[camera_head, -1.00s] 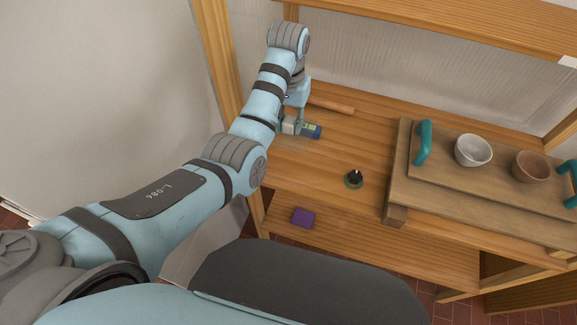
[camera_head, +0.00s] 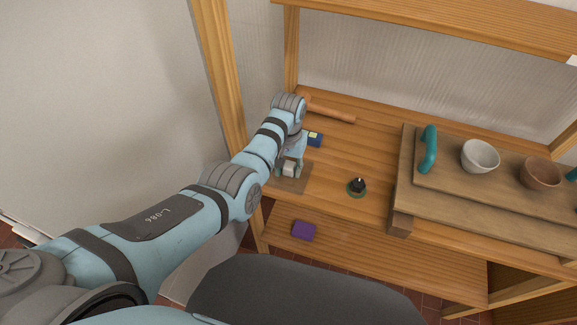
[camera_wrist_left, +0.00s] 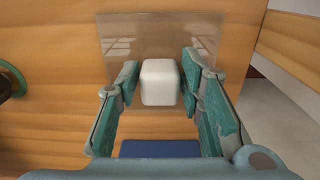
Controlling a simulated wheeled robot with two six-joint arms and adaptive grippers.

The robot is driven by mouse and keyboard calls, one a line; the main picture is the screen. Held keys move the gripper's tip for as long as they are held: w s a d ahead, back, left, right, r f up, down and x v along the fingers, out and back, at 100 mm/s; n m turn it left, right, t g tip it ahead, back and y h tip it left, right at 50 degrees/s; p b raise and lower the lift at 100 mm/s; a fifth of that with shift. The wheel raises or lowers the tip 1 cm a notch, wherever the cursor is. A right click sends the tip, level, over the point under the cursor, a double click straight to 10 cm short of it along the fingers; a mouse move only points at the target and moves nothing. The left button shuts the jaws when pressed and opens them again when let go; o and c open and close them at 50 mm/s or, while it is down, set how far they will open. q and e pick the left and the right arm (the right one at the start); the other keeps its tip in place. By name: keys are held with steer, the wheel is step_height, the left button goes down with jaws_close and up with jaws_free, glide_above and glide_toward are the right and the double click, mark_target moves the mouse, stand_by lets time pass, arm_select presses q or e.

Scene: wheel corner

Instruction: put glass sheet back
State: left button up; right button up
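The glass sheet (camera_head: 292,187) is a clear, brownish-looking rectangle over the left front part of the wooden shelf. It also shows in the left wrist view (camera_wrist_left: 150,32). A white block (camera_wrist_left: 160,84) with rounded edges sits on it like a knob. My left gripper (camera_head: 289,171) is above the sheet, its two fingers on either side of the block and seeming to touch it. I cannot tell whether the sheet rests on the wood or hangs just above it. My right gripper is not in view.
A blue box (camera_head: 314,139) and a wooden roller (camera_head: 330,112) lie behind the gripper. A small dark object (camera_head: 357,187) stands to the right. A raised board with a tray (camera_head: 450,180) and two bowls fills the right. A purple box (camera_head: 303,231) lies on the lower shelf.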

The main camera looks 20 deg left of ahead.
mark_target(286, 165)
arm_select(q)
steer(key=shift+o, duration=0.8)
steer(key=shift+f, duration=0.15)
step_height(286, 165, up, 15)
steer(key=p, duration=0.2)
steer(key=shift+w+a+f, duration=0.15)
steer(key=shift+w+a, duration=0.05)
steer(key=shift+a, duration=0.2)
